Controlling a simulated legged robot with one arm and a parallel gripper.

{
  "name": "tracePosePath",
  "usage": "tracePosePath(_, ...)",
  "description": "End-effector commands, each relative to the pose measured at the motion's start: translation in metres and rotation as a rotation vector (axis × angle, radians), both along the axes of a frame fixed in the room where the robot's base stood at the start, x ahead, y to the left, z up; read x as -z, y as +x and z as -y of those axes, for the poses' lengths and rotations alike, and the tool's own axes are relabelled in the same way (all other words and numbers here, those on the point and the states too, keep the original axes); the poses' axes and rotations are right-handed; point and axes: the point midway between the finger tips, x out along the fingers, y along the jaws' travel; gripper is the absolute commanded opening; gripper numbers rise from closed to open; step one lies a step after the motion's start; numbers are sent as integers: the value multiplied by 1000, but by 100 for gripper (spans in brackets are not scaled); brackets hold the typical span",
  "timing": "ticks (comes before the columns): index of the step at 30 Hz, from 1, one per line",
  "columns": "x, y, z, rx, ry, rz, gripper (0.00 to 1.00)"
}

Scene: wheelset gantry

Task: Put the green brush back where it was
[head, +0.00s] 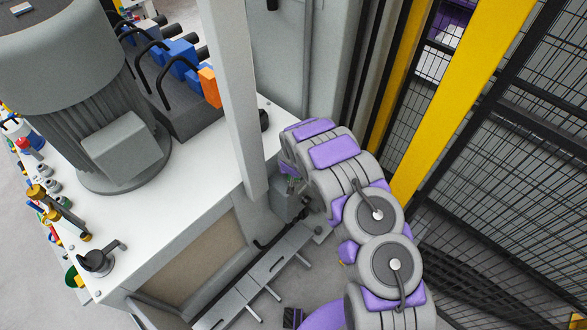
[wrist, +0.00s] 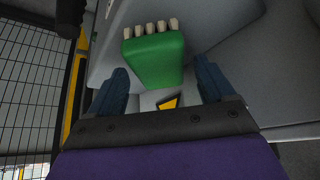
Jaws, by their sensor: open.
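The green brush (wrist: 153,58) is in the upper middle of the wrist view. It shows a green block with a row of pale bristle tufts along its upper edge. My gripper (wrist: 163,84) is open, with one dark blue finger on each side of the brush's lower part. Gaps show between the fingers and the brush, and I cannot tell whether either finger touches it. I cannot make out the brush or the gripper's fingers in the head view, where my arm reaches down beside the machine.
A white-topped machine cabinet (head: 190,225) carries a large grey motor (head: 75,80) and valves with blue and orange blocks. A pale post (head: 235,100) stands near my arm. Yellow posts (head: 450,85) and black mesh fencing (head: 500,190) are on the right.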

Motion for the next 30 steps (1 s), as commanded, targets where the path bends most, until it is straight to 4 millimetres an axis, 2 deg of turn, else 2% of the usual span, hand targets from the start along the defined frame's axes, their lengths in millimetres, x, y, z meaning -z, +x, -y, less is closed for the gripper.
tracePosePath(30, -49, -21, 2, -3, 4, 9, 82)
